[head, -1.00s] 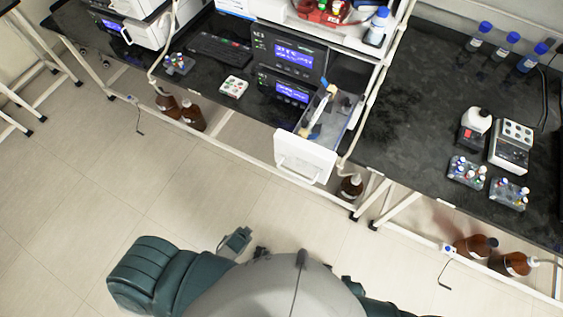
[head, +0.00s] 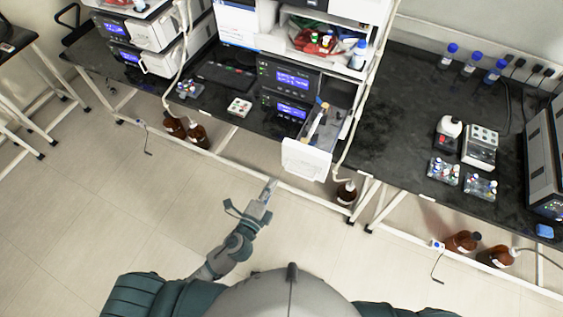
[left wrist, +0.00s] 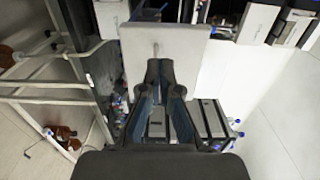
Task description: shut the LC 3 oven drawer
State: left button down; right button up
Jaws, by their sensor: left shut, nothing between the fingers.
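The oven drawer (head: 306,160) is pulled out from the dark instrument stack (head: 290,78) at the bench's front edge. Its white front panel hangs out over the floor, and a column-like item and blue pieces show inside. My left gripper (head: 270,184) is out over the floor, in front and to the left of the panel in the head view. Its fingers are shut and empty. In the left wrist view the shut fingertips (left wrist: 164,64) point at the white drawer front (left wrist: 190,45); I cannot tell whether they touch it. My right gripper is out of view.
A keyboard (head: 224,75) and a small white vial tray (head: 239,107) lie left of the stack. A white post with tubing (head: 362,95) stands right of the drawer. Brown bottles (head: 346,192) stand under the bench. The floor in front is clear.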

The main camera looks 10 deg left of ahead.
aim_at(285, 158)
pick_arm(q)
jog(key=x, duration=0.2)
jog(key=p+x, duration=0.1)
jog(key=x, duration=0.5)
jog(key=shift+w+a+f+p, duration=0.1)
jog(key=shift+w+a+p, duration=0.1)
jog(key=shift+a+p, duration=0.15)
jog(key=shift+d, duration=0.2)
